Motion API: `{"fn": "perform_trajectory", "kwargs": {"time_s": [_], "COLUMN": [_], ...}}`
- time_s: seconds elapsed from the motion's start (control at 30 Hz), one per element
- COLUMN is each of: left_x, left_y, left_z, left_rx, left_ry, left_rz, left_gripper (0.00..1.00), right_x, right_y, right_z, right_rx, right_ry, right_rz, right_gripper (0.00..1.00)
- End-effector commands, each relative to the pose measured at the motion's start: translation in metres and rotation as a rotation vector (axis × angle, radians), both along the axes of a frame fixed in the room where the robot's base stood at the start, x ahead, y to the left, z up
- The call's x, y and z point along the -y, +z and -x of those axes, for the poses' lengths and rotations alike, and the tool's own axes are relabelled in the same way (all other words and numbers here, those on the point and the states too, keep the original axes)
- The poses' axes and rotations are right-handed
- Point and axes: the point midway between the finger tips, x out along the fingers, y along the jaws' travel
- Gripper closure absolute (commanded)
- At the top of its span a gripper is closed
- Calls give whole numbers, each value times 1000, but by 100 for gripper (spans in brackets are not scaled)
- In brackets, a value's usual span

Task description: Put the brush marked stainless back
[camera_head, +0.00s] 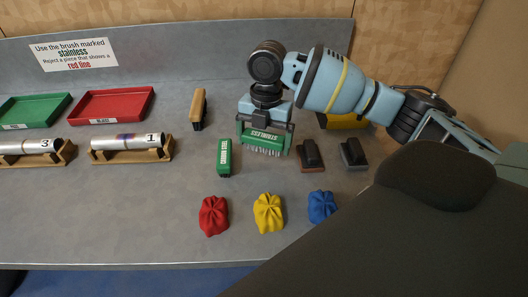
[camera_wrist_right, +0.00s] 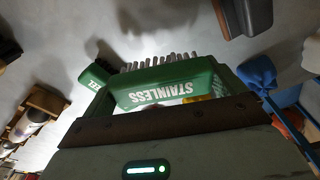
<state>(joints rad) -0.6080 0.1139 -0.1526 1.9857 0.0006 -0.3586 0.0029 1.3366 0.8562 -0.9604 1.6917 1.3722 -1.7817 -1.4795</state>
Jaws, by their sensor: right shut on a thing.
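The green brush marked stainless (camera_head: 263,140) is in my right gripper (camera_head: 266,132), bristles downward. In the right wrist view its block (camera_wrist_right: 165,86) reads STAINLESS, between the two fingers of the gripper (camera_wrist_right: 165,95). I cannot tell whether the bristles touch the bench. A second green brush (camera_head: 224,157) with a white label lies to the left of the gripper, apart from it; its label is too small to read surely. A wooden-handled brush (camera_head: 198,109) stands farther back. My left gripper is not in view.
Two dark-handled blocks (camera_head: 310,156) (camera_head: 353,154) stand right of the held brush. Red, yellow and blue cloths (camera_head: 268,213) lie in front. Metal tubes (camera_head: 126,142) on wooden cradles and green and red trays (camera_head: 111,105) are at the left. A yellow object (camera_head: 342,121) is partly hidden behind my arm.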

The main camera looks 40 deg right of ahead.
Motion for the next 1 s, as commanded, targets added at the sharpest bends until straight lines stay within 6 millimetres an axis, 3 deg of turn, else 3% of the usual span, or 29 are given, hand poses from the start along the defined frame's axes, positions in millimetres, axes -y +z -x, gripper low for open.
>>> {"fn": "perform_trajectory", "kwargs": {"time_s": [0.3,0.77,0.8,1.0], "left_x": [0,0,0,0], "left_y": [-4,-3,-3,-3], "left_z": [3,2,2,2], "left_rx": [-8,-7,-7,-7], "left_ry": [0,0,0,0], "left_rz": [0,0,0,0], "left_gripper": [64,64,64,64], "right_x": [0,0,0,0], "right_y": [-44,-50,-50,-49], "right_z": [1,0,0,0], "right_rx": [-3,-2,-2,-2], "right_ry": [-2,-1,-1,0], "right_rz": [1,1,1,1], "right_gripper": [26,26,1,0]}}
